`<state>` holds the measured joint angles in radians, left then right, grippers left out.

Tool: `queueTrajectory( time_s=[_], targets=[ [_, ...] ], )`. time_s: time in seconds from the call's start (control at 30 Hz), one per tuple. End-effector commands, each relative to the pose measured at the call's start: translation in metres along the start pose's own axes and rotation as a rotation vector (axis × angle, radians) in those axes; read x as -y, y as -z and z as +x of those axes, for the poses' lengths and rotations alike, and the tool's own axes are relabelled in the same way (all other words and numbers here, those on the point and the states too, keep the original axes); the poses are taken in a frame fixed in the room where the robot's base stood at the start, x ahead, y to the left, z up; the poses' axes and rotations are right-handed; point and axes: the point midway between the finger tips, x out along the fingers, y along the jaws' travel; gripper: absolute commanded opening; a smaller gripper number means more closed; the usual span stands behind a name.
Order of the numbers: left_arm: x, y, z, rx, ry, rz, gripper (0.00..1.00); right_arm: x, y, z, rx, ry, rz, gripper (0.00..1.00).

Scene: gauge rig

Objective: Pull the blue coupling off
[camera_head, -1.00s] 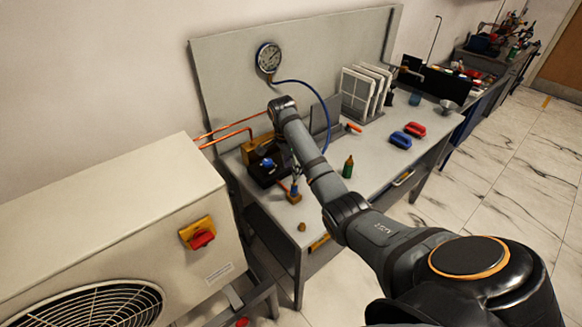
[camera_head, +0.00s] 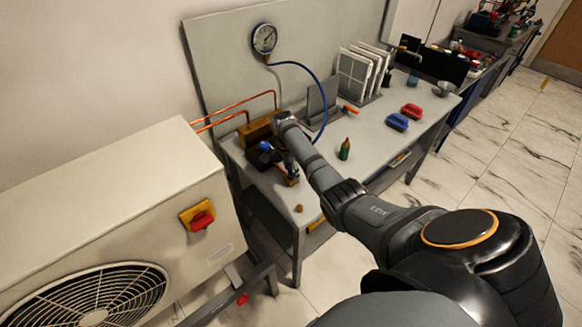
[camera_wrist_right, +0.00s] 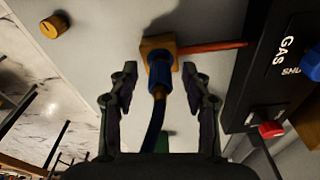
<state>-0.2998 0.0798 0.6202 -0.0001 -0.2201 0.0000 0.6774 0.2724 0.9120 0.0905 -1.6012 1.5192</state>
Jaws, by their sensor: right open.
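The blue coupling (camera_wrist_right: 160,76) sits on a brass block fitting (camera_wrist_right: 157,44) in the right wrist view, with a blue hose (camera_wrist_right: 153,128) running from it toward the camera. My right gripper (camera_wrist_right: 159,72) is open, with one finger on each side of the coupling and a visible gap on both sides. In the head view, my right gripper (camera_head: 287,170) is low over the bench beside the brass block (camera_head: 291,181). The coupling is mostly hidden there by my arm. My left gripper is not in view.
A black gas box with a blue knob (camera_head: 264,146) and red knob (camera_wrist_right: 271,130) stands close beside the fitting. A brass cap (camera_head: 299,208) lies near the bench edge. A green bottle (camera_head: 345,149) and blue and red handled objects (camera_head: 397,122) stand farther right.

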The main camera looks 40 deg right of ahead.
Motion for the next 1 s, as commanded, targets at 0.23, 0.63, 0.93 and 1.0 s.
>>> queueTrajectory(
  time_s=[0.23, 0.63, 0.93, 1.0],
  targets=[
    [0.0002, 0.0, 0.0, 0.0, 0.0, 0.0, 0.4, 0.0001, 0.0, -0.0004, 0.0, 0.0, 0.0, 0.24],
    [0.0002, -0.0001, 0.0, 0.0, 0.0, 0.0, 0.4, -0.0001, 0.0002, -0.0004, 0.0, 0.0, 0.0, 0.04],
    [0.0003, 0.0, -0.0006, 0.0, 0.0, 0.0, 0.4, -0.0001, 0.0003, -0.001, 0.0, 0.0, 0.0, 0.0],
    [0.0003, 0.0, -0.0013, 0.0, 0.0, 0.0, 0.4, 0.0, 0.0004, -0.0017, 0.0, 0.0, 0.0, 0.0]
  ],
)
